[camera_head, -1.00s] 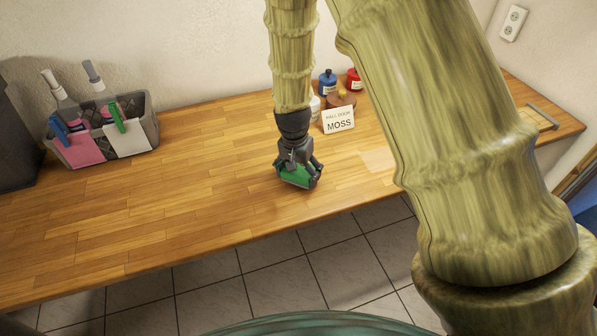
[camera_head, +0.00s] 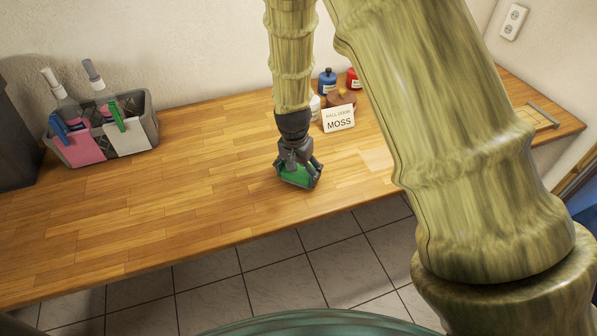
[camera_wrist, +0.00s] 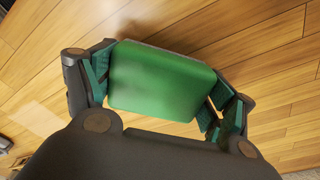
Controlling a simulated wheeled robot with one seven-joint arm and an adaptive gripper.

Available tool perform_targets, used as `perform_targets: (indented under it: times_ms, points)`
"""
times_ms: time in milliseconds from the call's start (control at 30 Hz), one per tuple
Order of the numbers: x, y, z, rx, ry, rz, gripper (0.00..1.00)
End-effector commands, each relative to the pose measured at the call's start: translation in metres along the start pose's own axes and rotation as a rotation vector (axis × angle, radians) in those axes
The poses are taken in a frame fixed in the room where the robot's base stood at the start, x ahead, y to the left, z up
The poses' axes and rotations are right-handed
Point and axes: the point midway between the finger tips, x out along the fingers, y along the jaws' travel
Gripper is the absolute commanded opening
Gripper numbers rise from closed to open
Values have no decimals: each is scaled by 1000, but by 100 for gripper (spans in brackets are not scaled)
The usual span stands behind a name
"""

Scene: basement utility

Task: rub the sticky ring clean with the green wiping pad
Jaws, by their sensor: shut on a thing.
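My gripper (camera_head: 298,172) is shut on the green wiping pad (camera_head: 296,177) over the front middle of the wooden counter. In the wrist view the pad (camera_wrist: 160,82) sits between the two teal-lined fingers (camera_wrist: 160,95), its broad green face toward the camera. The pad is at or very near the counter top; I cannot tell whether it touches. I cannot make out the sticky ring in either view; it may be hidden under the pad or my gripper.
A grey caddy (camera_head: 150,137) with bottles and pink and white cloths stands at the back left of the counter (camera_head: 180,200). A "MOSS" card (camera_head: 339,119) stands before small pots, including a blue one (camera_head: 327,82) and a red one (camera_head: 354,79). The counter left of my gripper is clear.

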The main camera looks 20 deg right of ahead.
Motion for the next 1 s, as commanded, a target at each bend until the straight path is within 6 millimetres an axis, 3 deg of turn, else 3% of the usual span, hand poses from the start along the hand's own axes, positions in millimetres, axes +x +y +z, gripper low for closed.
perform_targets:
  times_ms: [1000]
  points:
    - [0, 8, 8, 0, -1, 1, 58]
